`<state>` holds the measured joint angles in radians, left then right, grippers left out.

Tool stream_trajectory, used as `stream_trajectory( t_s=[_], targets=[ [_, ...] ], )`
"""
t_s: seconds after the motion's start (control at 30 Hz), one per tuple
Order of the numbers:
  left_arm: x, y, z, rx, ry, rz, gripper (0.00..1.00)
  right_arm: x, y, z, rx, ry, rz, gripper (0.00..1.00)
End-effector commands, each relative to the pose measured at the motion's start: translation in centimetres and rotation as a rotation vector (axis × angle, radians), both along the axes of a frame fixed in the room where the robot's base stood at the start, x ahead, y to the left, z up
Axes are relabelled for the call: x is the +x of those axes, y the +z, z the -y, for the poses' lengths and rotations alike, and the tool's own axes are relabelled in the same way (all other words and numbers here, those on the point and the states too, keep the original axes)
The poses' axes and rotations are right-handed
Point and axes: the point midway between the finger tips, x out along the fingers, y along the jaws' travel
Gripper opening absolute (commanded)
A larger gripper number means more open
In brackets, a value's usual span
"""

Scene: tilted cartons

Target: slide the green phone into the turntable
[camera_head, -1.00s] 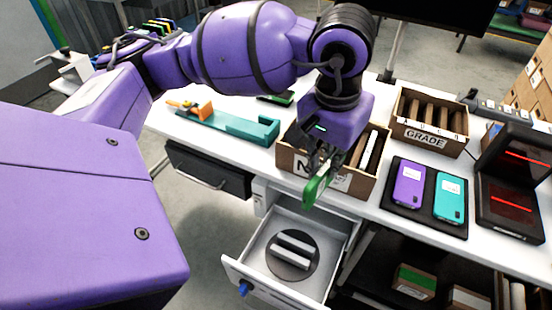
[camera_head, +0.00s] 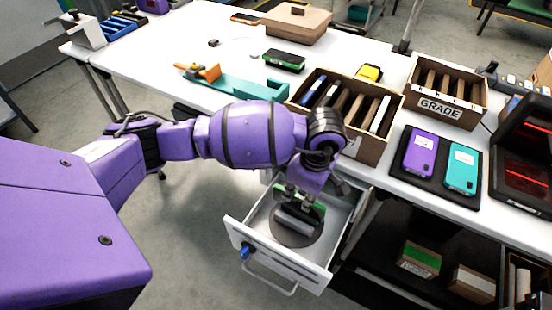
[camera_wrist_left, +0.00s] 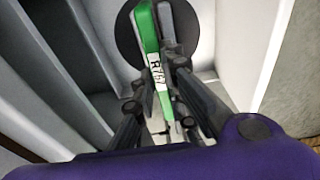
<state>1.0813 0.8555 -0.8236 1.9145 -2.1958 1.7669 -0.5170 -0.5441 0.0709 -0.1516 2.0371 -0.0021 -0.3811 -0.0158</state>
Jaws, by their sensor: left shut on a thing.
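The green phone (camera_head: 316,208) is in my left gripper (camera_head: 303,192), which is shut on it. The gripper points down into the open drawer, and the phone is at the turntable (camera_head: 297,238), a dark round disc with pale grey bars. In the left wrist view the phone (camera_wrist_left: 149,35) stands on edge between the fingers (camera_wrist_left: 163,88), with a white label on it. It is beside a grey bar over the dark disc (camera_wrist_left: 126,38). I cannot tell whether its lower edge is between the bars. My right gripper is not in view.
The white drawer (camera_head: 278,258) has walls close around the turntable. Above it on the table stand a carton of upright items (camera_head: 370,145) and a "GRADE" carton (camera_head: 440,107). A black tray (camera_head: 436,178) holds purple and teal phones. A teal holder (camera_head: 240,88) lies left.

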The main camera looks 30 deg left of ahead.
Motion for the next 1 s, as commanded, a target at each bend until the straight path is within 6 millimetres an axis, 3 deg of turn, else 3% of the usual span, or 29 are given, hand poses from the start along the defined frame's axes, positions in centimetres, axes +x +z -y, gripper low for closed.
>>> stream_trajectory(
  t_s=[0.27, 0.6, 1.0],
  targets=[
    [0.2, -0.7, 0.1, -0.002, 0.003, 0.004, 0.00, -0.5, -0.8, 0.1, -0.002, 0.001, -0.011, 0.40],
    [0.2, -3.0, 0.1, -0.002, 0.000, 0.005, 0.00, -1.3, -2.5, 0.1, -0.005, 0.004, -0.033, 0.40],
    [0.3, -5.5, 0.1, -0.002, -0.001, 0.006, 0.00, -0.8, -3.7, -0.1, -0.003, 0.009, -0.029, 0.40]
  ],
)
